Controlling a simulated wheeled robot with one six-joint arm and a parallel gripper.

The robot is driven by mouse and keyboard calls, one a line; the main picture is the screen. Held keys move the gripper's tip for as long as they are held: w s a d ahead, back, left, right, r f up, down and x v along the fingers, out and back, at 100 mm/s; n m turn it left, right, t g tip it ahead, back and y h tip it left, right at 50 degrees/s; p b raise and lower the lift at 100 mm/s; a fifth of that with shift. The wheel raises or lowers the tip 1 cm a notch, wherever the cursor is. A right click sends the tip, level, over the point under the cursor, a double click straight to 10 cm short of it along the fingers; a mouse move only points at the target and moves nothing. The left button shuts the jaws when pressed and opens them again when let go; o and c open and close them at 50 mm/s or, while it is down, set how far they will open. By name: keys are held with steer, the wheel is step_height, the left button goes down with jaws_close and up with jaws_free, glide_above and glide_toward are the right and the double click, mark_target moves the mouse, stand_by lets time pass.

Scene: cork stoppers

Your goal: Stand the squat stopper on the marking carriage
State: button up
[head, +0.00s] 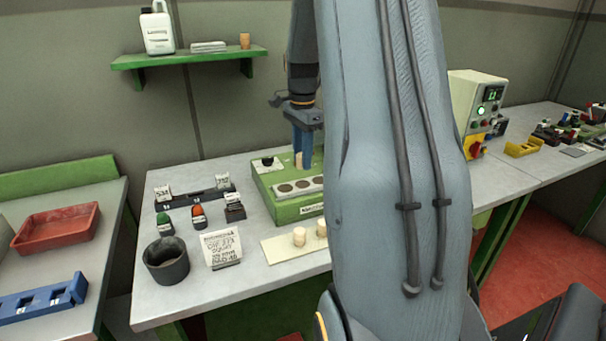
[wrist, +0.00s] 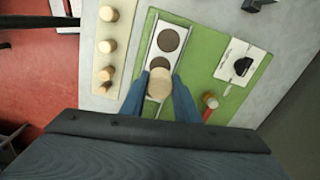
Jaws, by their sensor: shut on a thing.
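My gripper (head: 302,158) is shut on a pale cork stopper (wrist: 159,82), held between its two blue fingers; the stopper also shows below the fingers in the head view (head: 299,161). The wrist view shows its round top, so I cannot tell its height there. The marking carriage (wrist: 152,51) is a light plate with dark round spots on the green machine (head: 290,208). In the wrist view the stopper overlaps the carriage's near end, beside two visible spots. In the head view three spots show, and my arm hides the right part. I cannot tell whether the stopper touches the carriage.
A cream board (head: 278,250) with several stoppers (wrist: 107,46) lies beside the machine. A printed card (head: 221,248), a dark cup (head: 166,262) and small stamps (head: 198,217) stand left. A black knob (wrist: 241,66) and a red-tipped piece (wrist: 210,101) are on the machine's green top.

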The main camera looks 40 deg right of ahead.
mark_target(302, 184)
steer(key=shift+f+p, duration=0.75)
steer(key=shift+f, duration=2.15)
steer(key=o, duration=1)
steer(key=shift+f, duration=0.1)
